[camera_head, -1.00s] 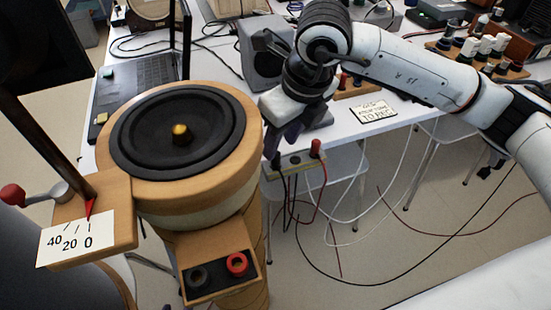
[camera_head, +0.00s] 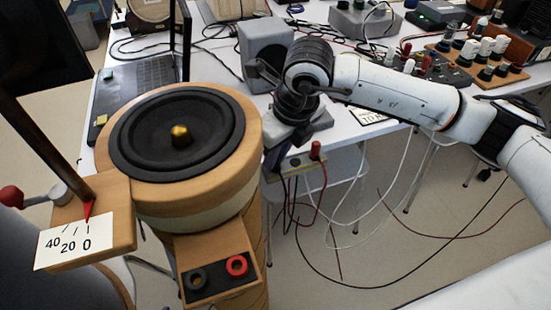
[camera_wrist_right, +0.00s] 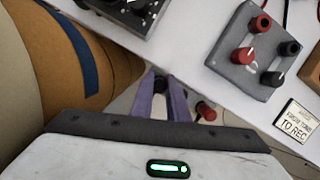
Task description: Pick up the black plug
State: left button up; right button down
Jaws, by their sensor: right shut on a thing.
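My right gripper (camera_head: 272,158) is beside the round wooden speaker stand, at the front edge of the table. In the right wrist view its two purple fingers (camera_wrist_right: 161,100) are closed around the black plug (camera_wrist_right: 160,84), whose dark top shows between them. In the head view the plug is hidden by the gripper. The red plug (camera_head: 316,150) stands upright just right of the fingers on a small pale box (camera_head: 303,163). It also shows in the right wrist view (camera_wrist_right: 207,111). My left gripper is out of view.
The wooden stand with the black speaker cone (camera_head: 178,133) is close on the left. Its front panel has a black socket (camera_head: 197,279) and a red socket (camera_head: 237,265). A grey speaker box (camera_head: 265,53) and a sign (camera_head: 368,115) are on the table. Cables hang below.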

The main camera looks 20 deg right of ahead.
jog(key=shift+r, duration=0.1)
notch_tip(320, 180, up, 18)
jog(key=p, duration=0.1)
jog(key=shift+p, duration=0.3)
dwell(0.4)
jog(key=shift+r+p, duration=0.5)
jog(key=shift+r, duration=0.2)
